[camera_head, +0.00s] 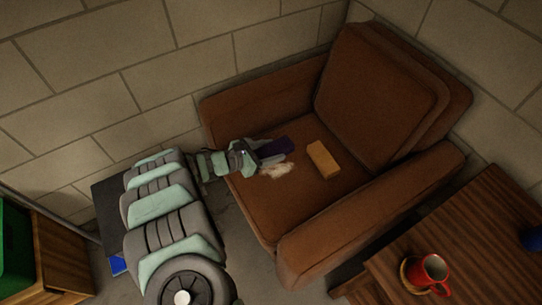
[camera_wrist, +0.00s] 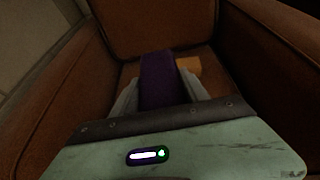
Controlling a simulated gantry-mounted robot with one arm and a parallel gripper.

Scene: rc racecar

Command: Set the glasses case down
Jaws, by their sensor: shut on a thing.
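The glasses case is a dark purple oblong. It shows in the head view (camera_head: 276,147) over the left part of the armchair seat, and in the wrist view (camera_wrist: 158,80) between my two fingers. My gripper (camera_head: 262,155) is shut on the case, with one finger on each side of it in the wrist view (camera_wrist: 158,95). The case points away from the wrist, toward the chair's backrest. I cannot tell whether its underside touches the seat.
The brown armchair (camera_head: 265,212) has raised arms on both sides. A tan block (camera_head: 323,159) lies on the seat, right of the case. A pale patch (camera_head: 278,170) lies just below the case. A wooden table (camera_head: 480,240) with a red mug (camera_head: 428,272) stands at right.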

